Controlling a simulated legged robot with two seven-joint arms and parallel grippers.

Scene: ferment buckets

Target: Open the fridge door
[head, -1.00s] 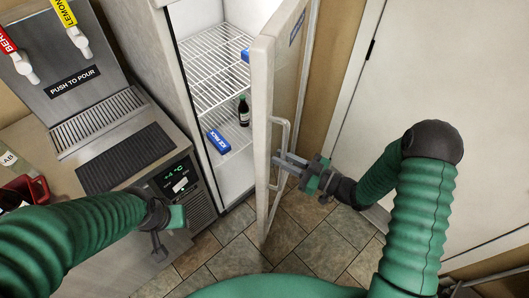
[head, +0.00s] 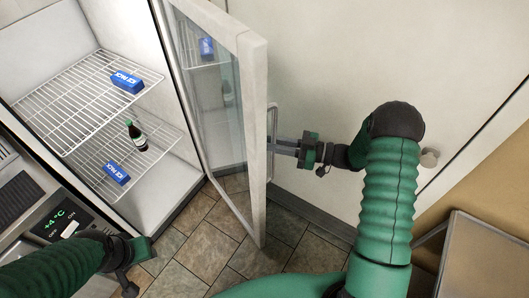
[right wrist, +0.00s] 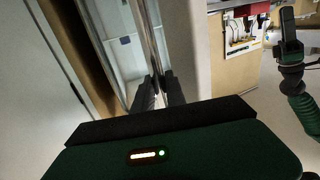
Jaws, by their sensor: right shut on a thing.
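The fridge door (head: 255,90) has a white frame and a glass pane, and it stands open in the head view. Its upright bar handle (head: 274,125) is on the door's outer face. My right gripper (head: 274,147) is shut on the handle; in the right wrist view its dark fingers (right wrist: 158,88) close at the bar. The fridge interior (head: 165,195) is exposed, with white wire shelves (head: 60,105). My left gripper (head: 132,268) is empty at the lower left, in front of the drink machine; its jaw opening is unclear.
Blue ice packs (head: 126,82) and a dark bottle (head: 137,135) sit on the fridge shelves. A drink machine with a display (head: 55,222) is at the left. A white wall door (head: 350,50) stands behind the fridge door. Tiled floor (head: 205,230) is clear below.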

